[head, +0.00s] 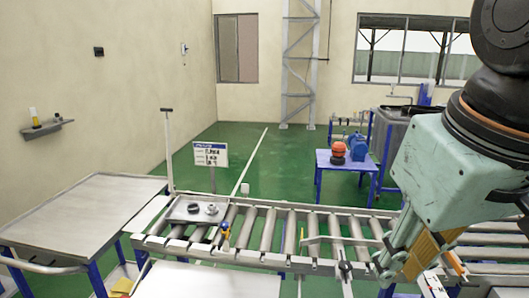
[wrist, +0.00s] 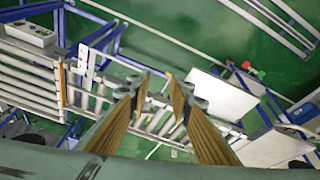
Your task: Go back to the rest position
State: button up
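My gripper (wrist: 160,84) hangs over the roller conveyor, with its two tan-padded fingers spread apart and nothing between them. In the head view my gripper (head: 412,270) is at the lower right, under my pale green wrist, pointing down. A flat metal plate (head: 180,215) with two small round fittings, one dark and one grey, sits on the left end of the conveyor (head: 268,232), well to the left of my gripper.
A steel-topped table (head: 80,215) stands at the left. A small blue table (head: 335,160) with an orange-topped item and a blue motor stands behind the conveyor. A sign (head: 210,154) stands behind the conveyor's left end. Green floor is open at the back.

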jog(key=s+d+f+m, duration=0.1)
jog(key=s+f, duration=0.2)
jog(key=s, duration=0.3)
jog(key=shift+s+f+m+b, duration=0.2)
jog(key=shift+s+m+b, duration=0.1)
jog(key=shift+s, duration=0.05)
jog(key=shift+o, duration=0.7)
jog(key=shift+d, duration=0.1)
